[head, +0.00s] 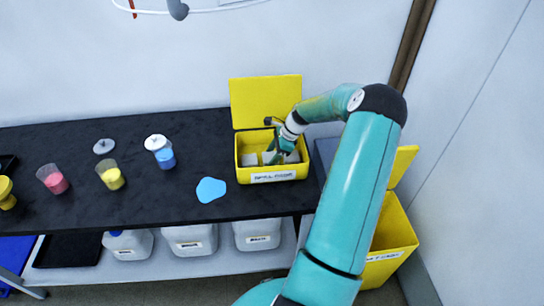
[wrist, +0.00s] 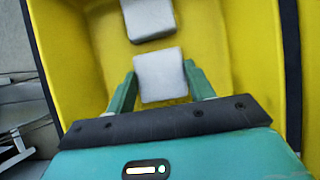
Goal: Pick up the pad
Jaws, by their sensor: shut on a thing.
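My gripper (head: 279,153) reaches down into the open yellow box (head: 274,173) on the dark bench. In the wrist view my gripper (wrist: 160,85) has a green finger on each side of a whitish square pad (wrist: 160,74), shut on it inside the box. A second whitish pad (wrist: 150,18) lies just beyond it on the yellow box floor. In the head view a pale pad (head: 249,160) shows at the left in the box, and my arm and gripper hide part of the inside. The box's lid (head: 266,101) stands open at the back.
A blue spill (head: 211,190) lies on the bench (head: 150,200) left of the box. Beakers with blue (head: 165,158), yellow (head: 112,178) and red (head: 56,182) contents stand further left. A yellow bin (head: 395,235) stands at the right. White jugs (head: 190,239) sit on the lower shelf.

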